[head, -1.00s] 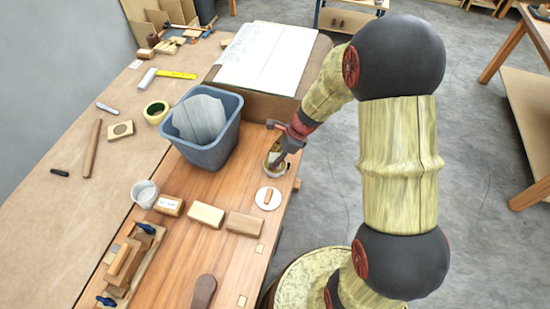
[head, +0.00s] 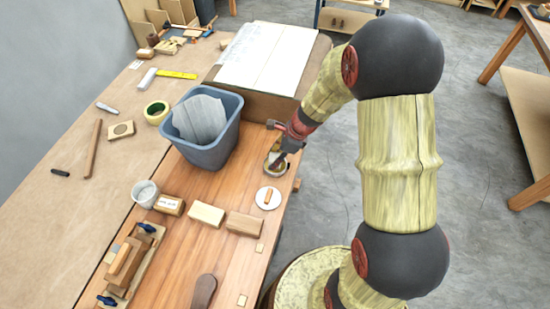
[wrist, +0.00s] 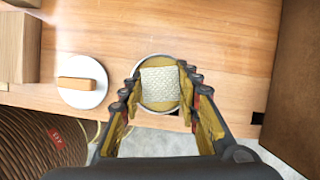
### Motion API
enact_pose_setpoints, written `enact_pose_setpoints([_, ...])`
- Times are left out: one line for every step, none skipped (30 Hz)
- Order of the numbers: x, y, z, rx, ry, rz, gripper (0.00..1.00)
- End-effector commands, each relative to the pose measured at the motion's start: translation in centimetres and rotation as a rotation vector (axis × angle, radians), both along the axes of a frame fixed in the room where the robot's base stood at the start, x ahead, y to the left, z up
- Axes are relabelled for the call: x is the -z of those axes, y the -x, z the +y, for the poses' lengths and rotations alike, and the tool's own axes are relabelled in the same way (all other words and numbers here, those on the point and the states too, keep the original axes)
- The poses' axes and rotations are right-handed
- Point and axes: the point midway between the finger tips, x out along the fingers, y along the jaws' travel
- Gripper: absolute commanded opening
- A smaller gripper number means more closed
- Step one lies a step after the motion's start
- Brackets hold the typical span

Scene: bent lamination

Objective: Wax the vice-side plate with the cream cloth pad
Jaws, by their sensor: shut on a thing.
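My gripper (wrist: 162,92) is shut on the cream cloth pad (wrist: 160,84), a woven square between its fingers in the wrist view. The pad is over a round, pale-rimmed tin (wrist: 158,110) with yellowish contents. I cannot tell whether it touches them. In the head view, my gripper (head: 275,160) is at the right edge of the reddish bench, and the pad is hard to make out. A wooden jig (head: 125,265) with blue-handled clamps lies at the lower left. I cannot tell which piece is the vice-side plate.
A white disc with a wooden handle (head: 268,197) lies beside the tin. Several blocks, including a cream one (head: 206,214), stand in a row left of it. A grey-blue bin (head: 207,150) and a box with papers (head: 262,58) stand behind. Bare bench lies between bin and blocks.

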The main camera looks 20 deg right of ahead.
Motion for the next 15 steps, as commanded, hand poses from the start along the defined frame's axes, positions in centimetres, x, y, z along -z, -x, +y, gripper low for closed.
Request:
enact_pose_setpoints([0.15, 0.08, 0.00, 0.001, 0.000, 0.002, 0.12])
enact_pose_setpoints([0.15, 0.08, 0.00, 0.000, 0.000, 0.002, 0.12])
enact_pose_setpoints([0.16, 0.09, 0.00, 0.000, 0.000, 0.002, 0.12])
enact_pose_setpoints([0.17, 0.10, 0.01, 0.000, 0.000, 0.002, 0.12])
enact_pose_setpoints([0.17, 0.10, 0.00, 0.000, 0.000, 0.002, 0.12])
enact_pose_setpoints([0.18, 0.11, 0.00, 0.000, 0.000, 0.002, 0.12])
enact_pose_setpoints([0.18, 0.11, 0.00, 0.000, 0.001, 0.003, 0.12])
enact_pose_setpoints([0.19, 0.12, 0.00, 0.000, 0.001, 0.003, 0.12])
enact_pose_setpoints([0.20, 0.12, 0.00, 0.000, 0.001, 0.003, 0.12])
enact_pose_setpoints([0.21, 0.13, 0.00, 0.000, 0.000, 0.004, 0.12])
enact_pose_setpoints([0.20, 0.13, 0.00, 0.000, 0.000, 0.004, 0.12])
enact_pose_setpoints([0.15, 0.14, 0.01, 0.000, 0.000, 0.004, 0.12])
enact_pose_setpoints([0.08, 0.15, 0.00, 0.000, 0.000, 0.004, 0.12])
enact_pose_setpoints([-0.02, 0.15, 0.01, 0.000, 0.000, 0.004, 0.12])
enact_pose_setpoints([-0.21, 0.15, 0.00, 0.000, 0.000, 0.004, 0.12])
